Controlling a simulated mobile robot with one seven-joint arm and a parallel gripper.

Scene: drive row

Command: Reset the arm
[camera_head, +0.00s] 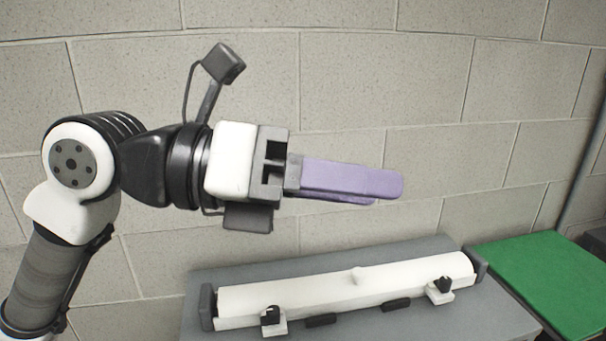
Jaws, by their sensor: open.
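My gripper (388,189) has purple fingers and sits near the middle of the head view, pointing right. It is raised in the air in front of the block wall, above the grey table. The two fingers overlap from this side, so the gap between them is hard to see. Nothing shows held in them. My white and black arm comes up from the lower left and bends toward the right.
A grey table (497,318) below carries a long white bar-shaped unit (317,291) with dark end pieces and small black knobs. A green surface (545,275) lies at the right. A block wall (420,80) stands behind. A dark pole (584,165) rises at the right edge.

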